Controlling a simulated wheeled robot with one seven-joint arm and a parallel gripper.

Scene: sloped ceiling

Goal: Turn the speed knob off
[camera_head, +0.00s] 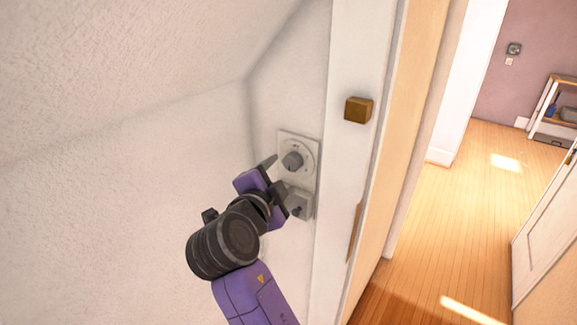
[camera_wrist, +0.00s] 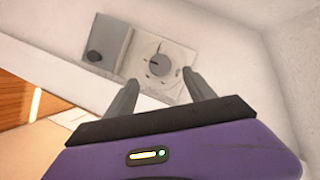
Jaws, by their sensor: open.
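A grey round knob (camera_head: 292,160) sits on a white dial with small marks, on a plate on the wall; it is likely the speed knob. It also shows in the wrist view (camera_wrist: 157,60), where a darker line crosses its face; the lettering is too small to read. My gripper (camera_head: 277,187) is close to the wall plate. In the wrist view its two fingers (camera_wrist: 160,78) are open and empty, their tips just below and to either side of the dial. The knob is not between the fingers.
A brown wooden block (camera_head: 357,109) is fixed to the white door frame at right. The sloped ceiling (camera_head: 130,70) is at left.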

